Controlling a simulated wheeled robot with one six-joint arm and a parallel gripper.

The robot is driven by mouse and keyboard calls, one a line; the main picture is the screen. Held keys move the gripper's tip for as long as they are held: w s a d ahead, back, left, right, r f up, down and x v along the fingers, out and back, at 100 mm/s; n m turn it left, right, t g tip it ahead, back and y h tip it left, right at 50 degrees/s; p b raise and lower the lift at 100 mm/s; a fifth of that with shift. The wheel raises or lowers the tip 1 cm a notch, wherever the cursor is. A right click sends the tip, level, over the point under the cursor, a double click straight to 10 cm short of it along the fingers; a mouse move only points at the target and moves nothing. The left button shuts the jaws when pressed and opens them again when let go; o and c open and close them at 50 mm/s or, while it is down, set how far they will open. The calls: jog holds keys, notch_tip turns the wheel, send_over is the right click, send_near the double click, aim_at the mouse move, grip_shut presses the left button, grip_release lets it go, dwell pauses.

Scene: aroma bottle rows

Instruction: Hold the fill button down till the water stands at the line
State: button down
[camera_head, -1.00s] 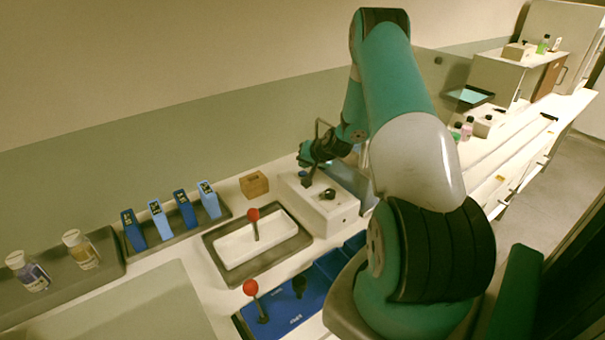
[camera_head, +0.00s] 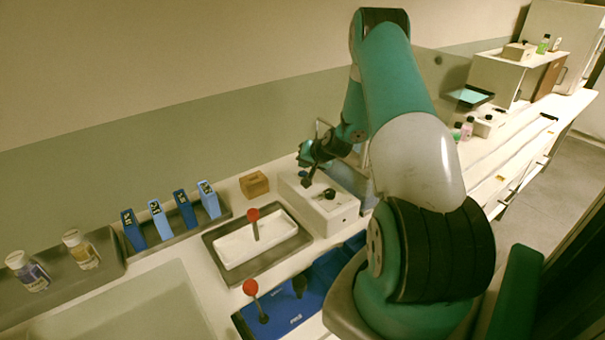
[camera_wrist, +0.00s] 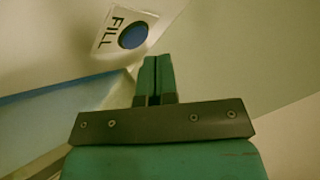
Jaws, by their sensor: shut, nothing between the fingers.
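The fill button (camera_wrist: 132,35) is a round blue disc beside a white label reading FILL, at the top of the wrist view. My gripper (camera_wrist: 151,62) is shut and empty, with its green fingertips together just below the button in that picture. A gap shows between tips and button in the picture; I cannot tell how far apart they are in depth. In the head view my gripper (camera_head: 306,183) points down over the white box (camera_head: 327,212) with a black knob (camera_head: 329,193). The water and the line cannot be made out; my arm covers the area behind the box.
Left of the box are a small wooden block (camera_head: 254,184), a grey tray (camera_head: 222,278) with a white insert and red-knobbed lever, and a rack of blue packets (camera_head: 184,212). Two bottles (camera_head: 80,250) stand at far left.

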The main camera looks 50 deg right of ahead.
aim_at(305, 172)
jog(key=shift+f+b, duration=0.4)
jog(key=shift+f+b, duration=0.35)
dwell(0.5)
jog(key=shift+r, duration=0.1)
dwell(2.8)
jog(key=shift+r+p, duration=0.45)
jog(key=shift+r, duration=0.25)
jog(key=shift+r, duration=0.1)
jog(key=shift+r+p, duration=1.5)
jog(key=shift+r, duration=0.9)
